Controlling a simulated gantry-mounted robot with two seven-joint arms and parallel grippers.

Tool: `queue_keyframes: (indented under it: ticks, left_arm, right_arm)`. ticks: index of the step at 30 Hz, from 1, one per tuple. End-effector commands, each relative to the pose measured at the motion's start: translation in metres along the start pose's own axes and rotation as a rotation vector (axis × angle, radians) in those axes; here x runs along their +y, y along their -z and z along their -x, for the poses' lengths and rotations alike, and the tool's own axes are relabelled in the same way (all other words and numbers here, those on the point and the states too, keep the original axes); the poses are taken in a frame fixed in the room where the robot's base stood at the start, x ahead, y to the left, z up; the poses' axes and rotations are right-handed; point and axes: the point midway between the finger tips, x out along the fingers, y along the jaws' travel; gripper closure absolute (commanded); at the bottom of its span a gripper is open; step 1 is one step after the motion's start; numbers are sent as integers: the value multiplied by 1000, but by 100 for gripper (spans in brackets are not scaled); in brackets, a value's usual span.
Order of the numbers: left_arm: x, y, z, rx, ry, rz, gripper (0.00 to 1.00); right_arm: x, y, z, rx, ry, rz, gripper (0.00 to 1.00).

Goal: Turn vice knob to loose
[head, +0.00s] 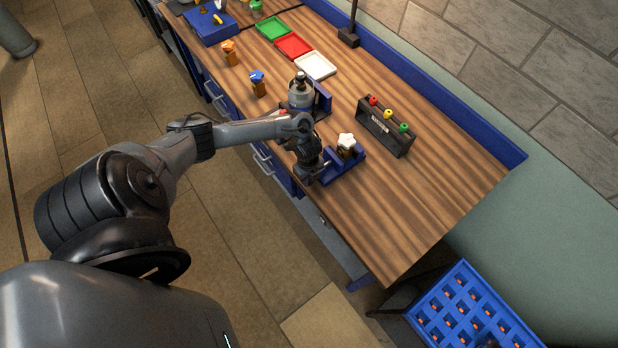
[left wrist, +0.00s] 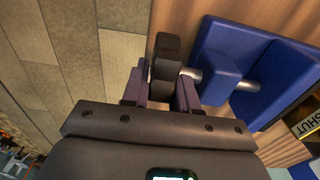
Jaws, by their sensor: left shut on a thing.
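The vice (head: 348,166) is blue and sits near the front edge of the wooden bench. Its blue jaws (left wrist: 222,70) and a metal rod (left wrist: 190,73) show in the left wrist view. The black vice knob (left wrist: 167,46) is at the rod's end. My left gripper (head: 310,172) is at the vice's front end; in the left wrist view its fingers (left wrist: 161,90) are shut on the knob, one on each side. In the head view the gripper hides the knob. My right gripper is in neither view.
A grey cylindrical device (head: 301,94) stands close behind my left gripper. The bench's near right end (head: 420,205) is clear.

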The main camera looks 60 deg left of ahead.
Motion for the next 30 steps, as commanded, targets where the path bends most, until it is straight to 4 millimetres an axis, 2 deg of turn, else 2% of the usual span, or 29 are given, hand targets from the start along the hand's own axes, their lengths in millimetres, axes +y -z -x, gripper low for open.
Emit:
queue_keyframes:
  ticks: [11,21,30]
  left_arm:
    - [0,-4,-1,242,-1,3,100]
    - [-1,-7,-2,530,1,2,100]
    - [-1,-8,1,706,2,0,100]
  right_arm:
    - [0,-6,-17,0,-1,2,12]
    - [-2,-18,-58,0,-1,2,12]
    - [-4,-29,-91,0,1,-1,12]
